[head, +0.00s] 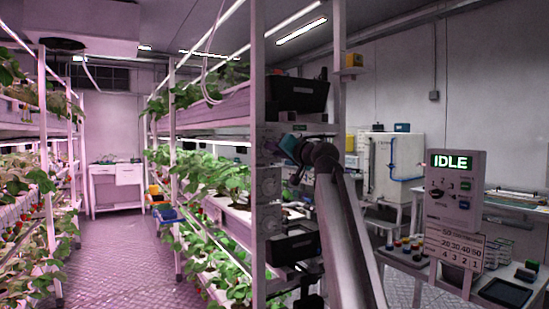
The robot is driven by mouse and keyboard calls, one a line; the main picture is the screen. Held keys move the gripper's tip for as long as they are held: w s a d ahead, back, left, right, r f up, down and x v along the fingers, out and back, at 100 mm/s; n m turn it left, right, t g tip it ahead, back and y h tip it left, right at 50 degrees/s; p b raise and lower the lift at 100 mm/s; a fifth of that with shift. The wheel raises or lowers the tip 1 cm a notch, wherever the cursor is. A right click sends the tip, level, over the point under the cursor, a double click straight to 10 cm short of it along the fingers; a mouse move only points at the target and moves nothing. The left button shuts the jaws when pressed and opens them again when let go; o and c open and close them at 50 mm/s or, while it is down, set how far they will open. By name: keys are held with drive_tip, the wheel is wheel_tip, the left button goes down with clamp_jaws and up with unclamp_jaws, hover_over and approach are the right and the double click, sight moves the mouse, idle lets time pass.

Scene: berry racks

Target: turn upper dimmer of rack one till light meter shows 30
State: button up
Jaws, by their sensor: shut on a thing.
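My gripper (291,147) is at the near end of the middle rack, against the upper part of its grey end panel. It is shut on what appears to be the upper dimmer, mostly hidden behind the jaws and wrist. No lit number shows in this view. A grey console (461,205) at the right has a green display (452,162) reading IDLE, with a dark knob below.
Black bins (297,96) sit on shelves around my arm, above and below it. A table (404,262) with colored pieces stands at the right, with a number card (453,247).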

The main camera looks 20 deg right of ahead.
drive_tip(key=n+b, duration=0.5)
drive_tip(key=n, duration=0.4)
drive_tip(key=shift+f+n, duration=0.1)
drive_tip(key=shift+n, duration=0.3)
drive_tip(key=o, duration=1.1)
drive_tip(key=shift+d, duration=0.1)
drive_tip(key=shift+c, duration=0.2)
drive_tip(key=v, duration=1.4)
drive_tip(key=shift+r+p, duration=0.25)
drive_tip(key=shift+p, duration=0.15)
drive_tip(key=shift+w, duration=0.1)
